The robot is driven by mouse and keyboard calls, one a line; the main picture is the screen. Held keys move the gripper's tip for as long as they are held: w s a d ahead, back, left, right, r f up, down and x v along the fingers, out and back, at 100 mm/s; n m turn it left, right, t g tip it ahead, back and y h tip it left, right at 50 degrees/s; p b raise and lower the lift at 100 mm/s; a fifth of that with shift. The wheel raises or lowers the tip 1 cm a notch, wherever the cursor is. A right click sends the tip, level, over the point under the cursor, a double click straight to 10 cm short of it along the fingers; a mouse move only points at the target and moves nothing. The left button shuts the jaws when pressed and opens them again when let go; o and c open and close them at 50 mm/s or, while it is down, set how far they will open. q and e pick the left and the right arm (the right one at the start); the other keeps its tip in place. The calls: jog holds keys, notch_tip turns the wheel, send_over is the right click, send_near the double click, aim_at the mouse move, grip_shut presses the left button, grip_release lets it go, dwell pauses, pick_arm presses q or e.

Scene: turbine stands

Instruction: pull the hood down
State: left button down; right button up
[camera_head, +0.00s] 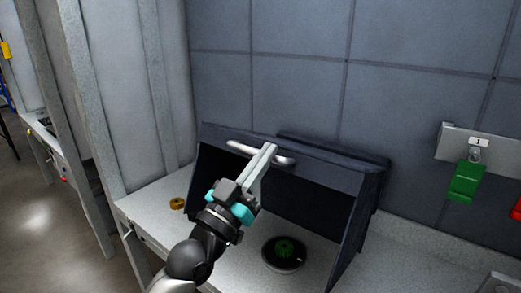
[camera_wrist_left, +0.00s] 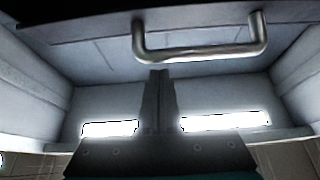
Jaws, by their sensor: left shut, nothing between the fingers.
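The dark hood (camera_head: 335,171) stands raised over the workbench with its front open. A pale bar handle (camera_head: 240,147) runs along its upper front edge. My left gripper (camera_head: 268,150) is shut and empty, with its fingertips at the handle in the head view, overlapping it there. In the left wrist view the handle (camera_wrist_left: 200,55) crosses above the shut fingertips (camera_wrist_left: 158,73), with a small gap showing; I cannot tell whether they touch. The hood's inside (camera_wrist_left: 95,65) with two bright light strips also shows there. My right gripper is not in view.
A yellow-brown ring (camera_head: 177,203) lies on the bench (camera_head: 150,205) at left. A green tag (camera_head: 466,182) hangs from a wall bracket at right. A grey wall stands behind.

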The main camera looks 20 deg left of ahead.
pick_arm(q)
jog(key=shift+d+f, duration=0.1)
jog(key=shift+f, duration=0.15)
